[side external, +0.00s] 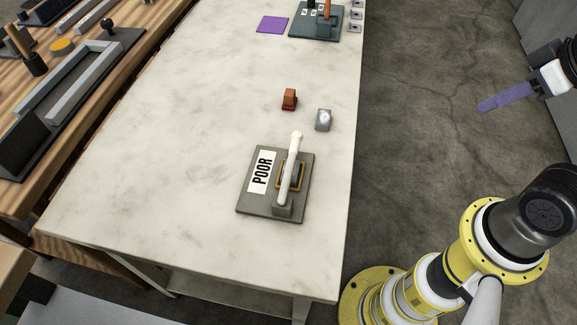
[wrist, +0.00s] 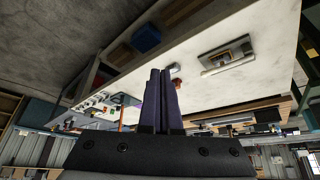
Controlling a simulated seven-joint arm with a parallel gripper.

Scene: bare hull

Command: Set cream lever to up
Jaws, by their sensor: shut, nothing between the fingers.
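The lever also shows in the wrist view (wrist: 228,65), right of the fingers. My gripper (side external: 482,106) has purple fingers, shut and empty, beyond the table's right edge and well apart from the lever. The fingers show in the wrist view (wrist: 161,72).
On the pale table (side external: 170,170), a red-brown block (side external: 289,99) and a small grey block (side external: 323,120) stand just beyond the lever. A purple square (side external: 272,25) and a dark device (side external: 315,28) lie at the far end. The table's left side is clear.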

